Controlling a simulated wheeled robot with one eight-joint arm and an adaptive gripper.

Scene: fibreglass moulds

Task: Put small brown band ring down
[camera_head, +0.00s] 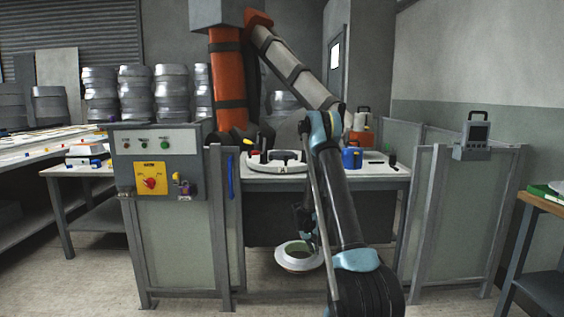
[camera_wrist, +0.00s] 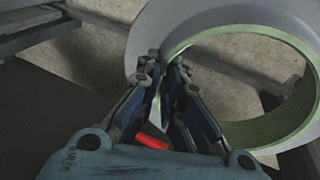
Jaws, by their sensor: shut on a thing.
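One ring (camera_head: 298,267) hangs low in front of the worktable, above the floor. It has a wide pale grey flange and a green inner band; I see no brown on it. In the wrist view the ring (camera_wrist: 150,32) fills the upper right. My gripper (camera_wrist: 164,80) is shut on the ring's wall at its near left edge, with one finger on each side. In the head view my gripper (camera_head: 308,232) is small and dark, at the ring's upper right. The ring looks slightly tilted and touches no surface that I can make out.
A grey worktable (camera_head: 386,174) stands behind, bearing a white round plate (camera_head: 272,167) and a blue container (camera_head: 351,159). A control cabinet (camera_head: 150,143) and fence panels flank it. An orange robot arm (camera_head: 228,75) stands behind the table. A wooden-topped table (camera_head: 543,203) is at right.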

